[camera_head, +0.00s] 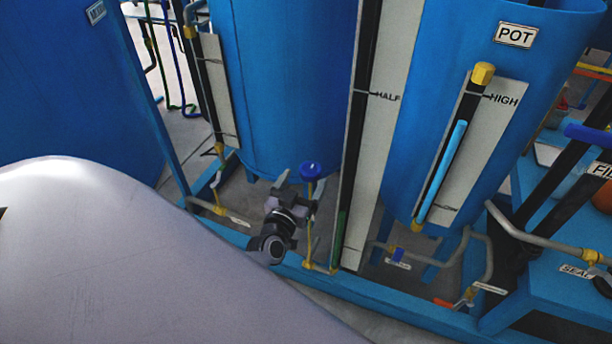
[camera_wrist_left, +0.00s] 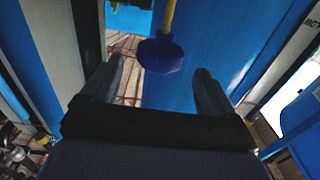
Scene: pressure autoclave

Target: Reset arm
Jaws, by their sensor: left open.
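My left gripper (camera_head: 297,187) is in the lower middle of the head view, in front of the blue middle tank (camera_head: 285,90). It is open, with its two fingers spread. A blue round valve knob (camera_head: 311,170) on a yellow stem is close to its fingertips. In the left wrist view the knob (camera_wrist_left: 160,55) shows between and just beyond the open fingers (camera_wrist_left: 165,85); whether it touches them I cannot tell. Nothing is held. A large pale arm part of mine covers the lower left of the head view. My right gripper is not in view.
A blue tank marked POT (camera_head: 470,130) with a level gauge (camera_head: 445,165) stands at right. A tall gauge board (camera_head: 375,140) marked HALF stands beside the knob. Pipes with small valves (camera_head: 397,255) run low along the blue base frame (camera_head: 375,300). Another blue tank (camera_head: 70,80) is at left.

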